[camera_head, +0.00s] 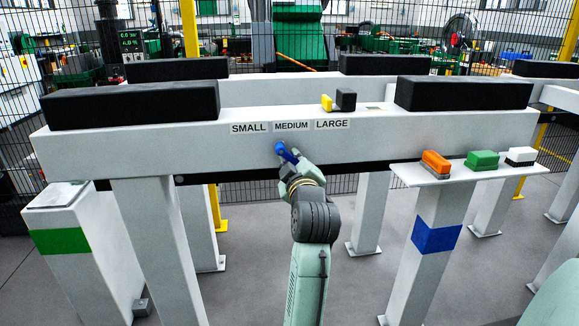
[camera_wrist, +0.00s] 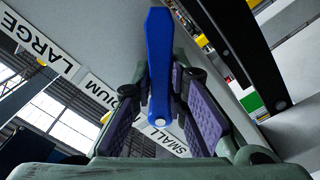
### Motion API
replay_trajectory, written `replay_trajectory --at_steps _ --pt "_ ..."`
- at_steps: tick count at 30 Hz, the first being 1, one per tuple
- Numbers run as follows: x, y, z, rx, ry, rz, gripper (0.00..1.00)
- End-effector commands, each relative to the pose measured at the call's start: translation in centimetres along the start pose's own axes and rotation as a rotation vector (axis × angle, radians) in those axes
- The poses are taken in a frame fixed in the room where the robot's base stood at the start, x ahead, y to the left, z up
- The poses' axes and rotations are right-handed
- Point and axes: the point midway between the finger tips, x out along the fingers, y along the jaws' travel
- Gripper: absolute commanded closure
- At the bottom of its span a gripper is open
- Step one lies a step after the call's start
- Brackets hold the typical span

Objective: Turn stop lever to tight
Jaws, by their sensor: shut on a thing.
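The blue stop lever (camera_head: 281,149) is on the front face of the light grey beam (camera_head: 220,148), just below the MEDIUM label (camera_head: 291,126). In the head view its upper end shows, tilted with the top to the left; my gripper covers the rest. My gripper (camera_head: 291,157) reaches up to it from below. In the wrist view the blue lever (camera_wrist: 161,50) runs between the two purple-padded fingers of my gripper (camera_wrist: 164,88), which is shut on it. I see no mark reading "tight".
SMALL (camera_head: 249,128) and LARGE (camera_head: 332,124) labels flank MEDIUM. Black blocks (camera_head: 130,104) (camera_head: 464,93) lie on the beam, with small yellow (camera_head: 326,104) and dark (camera_head: 346,99) pieces between. Orange (camera_head: 436,161), green (camera_head: 482,160) and white (camera_head: 520,155) blocks stand on a shelf at right.

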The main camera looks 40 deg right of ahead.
Motion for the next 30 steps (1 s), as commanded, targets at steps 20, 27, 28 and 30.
replay_trajectory --at_steps 20,27,28,30 --pt "0.0 1.9 -0.5 -0.591 -0.001 -0.003 1.00" --pt "0.0 2.2 -0.8 -0.706 0.000 -0.005 1.00" --pt "0.0 2.2 -0.8 -0.715 0.000 -0.005 1.00" --pt "0.0 2.3 -0.9 -0.734 0.000 -0.005 1.00"
